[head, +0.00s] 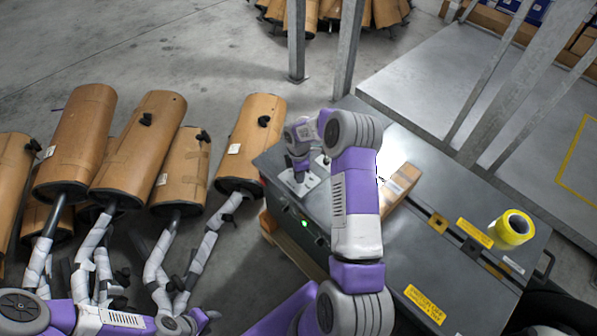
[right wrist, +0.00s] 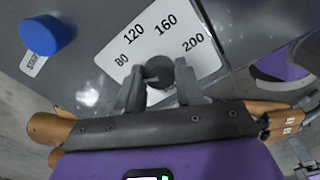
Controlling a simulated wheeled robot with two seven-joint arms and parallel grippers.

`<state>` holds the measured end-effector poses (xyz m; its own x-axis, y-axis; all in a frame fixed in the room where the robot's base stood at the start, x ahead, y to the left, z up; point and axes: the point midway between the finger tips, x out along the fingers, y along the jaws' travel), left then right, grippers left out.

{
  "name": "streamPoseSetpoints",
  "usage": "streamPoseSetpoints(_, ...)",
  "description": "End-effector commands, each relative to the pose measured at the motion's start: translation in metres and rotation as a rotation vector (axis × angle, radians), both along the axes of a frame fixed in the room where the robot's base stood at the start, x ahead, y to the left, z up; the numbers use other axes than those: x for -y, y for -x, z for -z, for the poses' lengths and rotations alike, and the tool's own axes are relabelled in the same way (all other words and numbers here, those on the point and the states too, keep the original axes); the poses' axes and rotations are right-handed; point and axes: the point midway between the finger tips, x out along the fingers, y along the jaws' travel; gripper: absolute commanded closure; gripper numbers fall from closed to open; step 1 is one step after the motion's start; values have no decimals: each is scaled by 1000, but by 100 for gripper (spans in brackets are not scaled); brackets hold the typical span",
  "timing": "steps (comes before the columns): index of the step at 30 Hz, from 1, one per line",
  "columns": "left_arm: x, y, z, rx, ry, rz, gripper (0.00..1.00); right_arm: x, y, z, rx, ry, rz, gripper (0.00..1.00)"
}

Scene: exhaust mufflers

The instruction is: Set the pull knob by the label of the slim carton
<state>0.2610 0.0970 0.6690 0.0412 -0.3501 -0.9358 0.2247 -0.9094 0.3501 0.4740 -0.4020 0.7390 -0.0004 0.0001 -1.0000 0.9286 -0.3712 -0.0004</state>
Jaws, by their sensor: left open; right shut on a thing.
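The slim carton (head: 400,188) lies on the grey machine top in the head view, partly behind my right arm. It has a pale label, too small to read. The dark round knob (right wrist: 186,72) stands on a white scale plate (right wrist: 113,57) marked 80, 120, 160 and 200 in the right wrist view. My right gripper (right wrist: 160,90) is shut on the knob, one finger on each side. In the head view my right gripper (head: 301,172) is over the plate. I cannot tell where the knob points. My left gripper (head: 209,317) is open and empty, low at the bottom edge.
A blue button (right wrist: 47,36) with a START tag is left of the plate. A yellow tape roll (head: 512,229) stands on the machine top (head: 440,262). Several mufflers (head: 140,145) lie on the floor at left. Metal posts (head: 347,50) stand behind the machine.

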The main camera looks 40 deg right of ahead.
Motion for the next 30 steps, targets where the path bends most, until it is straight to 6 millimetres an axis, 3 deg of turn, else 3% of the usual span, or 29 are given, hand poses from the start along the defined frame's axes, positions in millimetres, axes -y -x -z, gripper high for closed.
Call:
streamPoseSetpoints(15, 0, 0, -10, 0, 0, 0, 57, 1, 0, -1, 2, 1, -382, 93)
streamPoseSetpoints(30, 0, 0, -11, 0, 0, 0, 57, 0, -1, -1, 2, 1, -483, 93)
